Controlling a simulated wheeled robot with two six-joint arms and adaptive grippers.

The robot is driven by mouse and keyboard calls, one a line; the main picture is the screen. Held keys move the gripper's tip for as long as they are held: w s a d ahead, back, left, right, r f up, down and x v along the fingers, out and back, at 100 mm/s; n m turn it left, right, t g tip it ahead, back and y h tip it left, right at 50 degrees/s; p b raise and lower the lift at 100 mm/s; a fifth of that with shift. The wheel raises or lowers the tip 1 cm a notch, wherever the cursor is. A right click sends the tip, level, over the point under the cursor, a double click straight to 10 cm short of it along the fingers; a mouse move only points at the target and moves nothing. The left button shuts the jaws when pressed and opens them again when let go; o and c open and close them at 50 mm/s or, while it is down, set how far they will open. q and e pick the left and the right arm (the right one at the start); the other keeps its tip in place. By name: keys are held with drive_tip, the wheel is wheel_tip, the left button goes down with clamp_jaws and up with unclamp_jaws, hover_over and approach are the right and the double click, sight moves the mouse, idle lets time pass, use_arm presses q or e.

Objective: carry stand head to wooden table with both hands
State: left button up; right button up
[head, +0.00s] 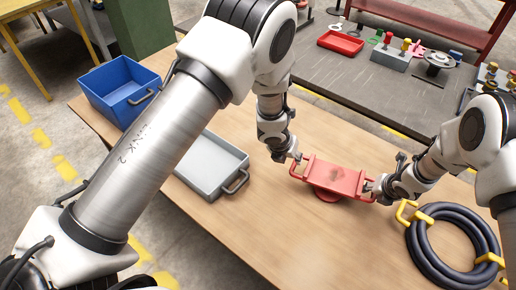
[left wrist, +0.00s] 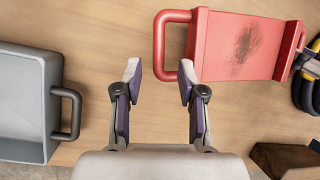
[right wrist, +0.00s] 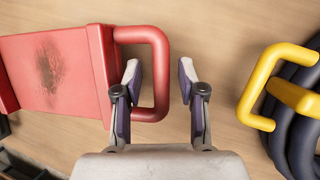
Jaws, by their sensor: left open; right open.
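The red stand head (head: 335,177) is a flanged piece with a dark smudge on its flat face and a loop handle at each end. It sits on the wooden table (head: 265,225). My left gripper (head: 290,158) is open at the left handle (left wrist: 158,45); in the left wrist view the handle's lower corner lies between the fingertips, close to the right one. My right gripper (head: 375,190) is open at the right handle (right wrist: 161,70); in the right wrist view the handle's outer bar shows between the fingers. Neither gripper is closed on its handle.
A grey tray (head: 208,186) lies left of the stand head, with a blue bin (head: 120,92) beyond it. A dark coiled hose (head: 420,255) with yellow clips (head: 404,212) lies close to my right gripper. A dark table (head: 400,95) with small parts stands behind.

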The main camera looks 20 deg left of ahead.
drive_tip(key=shift+s, duration=0.1)
drive_tip(key=shift+r, duration=0.15)
use_arm(q)
drive_tip(key=v, duration=0.5)
use_arm(e)
drive_tip(key=v, duration=1.1)
drive_tip(key=shift+r, duration=0.35)
drive_tip(key=shift+s, duration=0.1)
use_arm(q)
drive_tip(key=shift+s, duration=0.1)
